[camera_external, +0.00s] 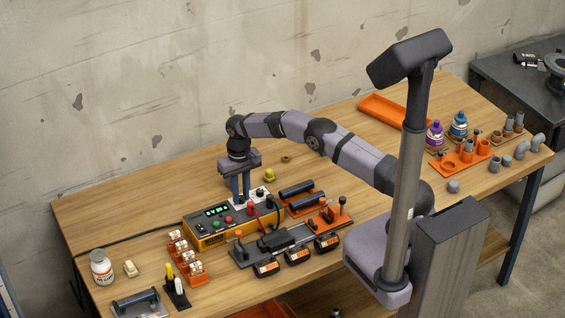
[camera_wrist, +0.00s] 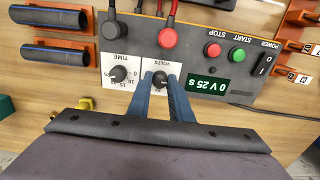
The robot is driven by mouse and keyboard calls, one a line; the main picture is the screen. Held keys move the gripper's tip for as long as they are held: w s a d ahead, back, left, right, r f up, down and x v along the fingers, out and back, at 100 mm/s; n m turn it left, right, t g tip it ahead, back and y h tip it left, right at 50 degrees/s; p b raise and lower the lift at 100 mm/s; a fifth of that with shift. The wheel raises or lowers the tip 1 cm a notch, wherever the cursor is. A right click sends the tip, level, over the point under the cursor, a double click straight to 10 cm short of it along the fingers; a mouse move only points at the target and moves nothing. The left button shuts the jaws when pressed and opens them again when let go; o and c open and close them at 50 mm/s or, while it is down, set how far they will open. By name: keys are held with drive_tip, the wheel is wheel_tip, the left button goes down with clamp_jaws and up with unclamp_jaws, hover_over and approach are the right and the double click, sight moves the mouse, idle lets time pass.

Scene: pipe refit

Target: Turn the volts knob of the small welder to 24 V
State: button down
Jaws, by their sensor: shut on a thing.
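The small welder (camera_external: 205,236) is a yellow and dark box on the workbench, with a lit green display that shows in the wrist view (camera_wrist: 208,84) and seems to read 0 V 25 s. Its black volts knob (camera_wrist: 160,77) sits on a white scale plate beside that display. My gripper (camera_wrist: 161,84) points down with its two blue fingers on either side of the volts knob, shut on it. In the external view my gripper (camera_external: 241,197) is at the welder's top. The fingers hide part of the volts scale, so the knob's pointer cannot be read.
The time knob (camera_wrist: 118,74) is close beside the volts knob. Red stop (camera_wrist: 212,49) and green start (camera_wrist: 237,54) buttons and a power switch (camera_wrist: 265,62) are on the same panel. A red plug (camera_wrist: 167,38) with its cable stands near the fingers. Dark pipes (camera_external: 297,190) lie in orange holders nearby.

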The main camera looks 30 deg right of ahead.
sight(241, 197)
drive_tip(key=shift+m+b, duration=0.35)
drive_tip(key=shift+m, duration=0.15)
drive_tip(key=m+b, duration=0.1)
drive_tip(key=m, duration=0.1)
drive_tip(key=shift+m, duration=0.3)
drive_tip(key=m+b, duration=0.1)
drive_tip(key=m, duration=0.4)
idle(0.3)
drive_tip(key=c, duration=1.6)
unclamp_jaws()
drive_tip(key=shift+r, duration=0.1)
drive_tip(key=shift+r+b, duration=1.1)
drive_tip(key=shift+r, duration=2.55)
